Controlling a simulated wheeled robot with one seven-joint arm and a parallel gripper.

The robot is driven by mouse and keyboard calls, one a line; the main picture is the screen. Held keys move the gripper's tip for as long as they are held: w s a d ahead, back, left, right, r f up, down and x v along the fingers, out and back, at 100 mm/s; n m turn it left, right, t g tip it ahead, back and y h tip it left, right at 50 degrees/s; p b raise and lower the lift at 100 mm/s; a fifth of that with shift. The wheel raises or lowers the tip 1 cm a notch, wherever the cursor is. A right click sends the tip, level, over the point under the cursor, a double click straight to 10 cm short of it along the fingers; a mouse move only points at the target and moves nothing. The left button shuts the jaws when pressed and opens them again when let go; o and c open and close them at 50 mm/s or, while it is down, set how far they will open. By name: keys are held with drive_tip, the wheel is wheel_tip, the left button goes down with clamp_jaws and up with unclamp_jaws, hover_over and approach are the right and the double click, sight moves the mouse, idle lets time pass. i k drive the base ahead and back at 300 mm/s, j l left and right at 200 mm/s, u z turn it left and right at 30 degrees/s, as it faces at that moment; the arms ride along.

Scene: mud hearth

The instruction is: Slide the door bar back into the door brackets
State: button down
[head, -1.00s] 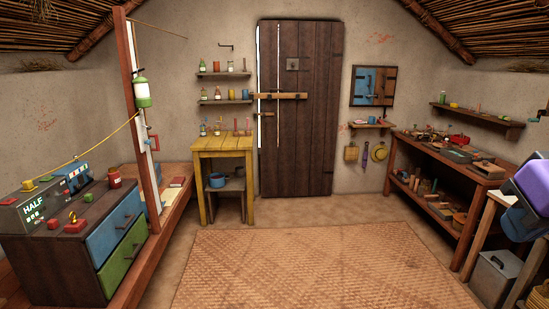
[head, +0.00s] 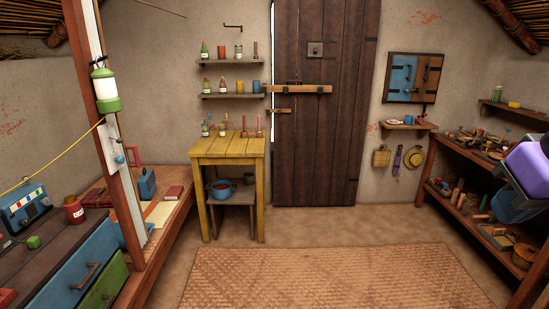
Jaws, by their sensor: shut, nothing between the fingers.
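The door bar (head: 312,89) is a light wooden bar lying level across the left part of the dark plank door (head: 340,150). Its left end reaches past the door's left edge, beside the shelves. A dark bracket (head: 294,82) shows at the bar's upper edge. A shorter wooden piece (head: 280,110) sits below the bar at the door's edge. A bright strip of light shows along the door's upper left edge. The bar's exact seating in the brackets is too small to tell. My gripper's fingers are not in view; only a purple and blue part of my arm shows at the right edge.
A cluttered workbench (head: 432,150) lines the right wall. A post (head: 103,150) and drawer chest (head: 65,265) stand at left. A woven mat (head: 330,280) covers the clear middle floor.

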sight(301, 88)
drive_tip(key=i, duration=1.8)
drive_tip(key=i+l, duration=0.1)
drive_tip(key=i, duration=1.65)
drive_tip(key=i+u, duration=0.25)
drive_tip(key=i, duration=0.2)
drive_tip(key=i+l+u, duration=0.25)
drive_tip(key=i, duration=0.2)
drive_tip(key=i+l+u, duration=0.1)
drive_tip(key=i+u, duration=0.15)
drive_tip(key=i, duration=0.2)
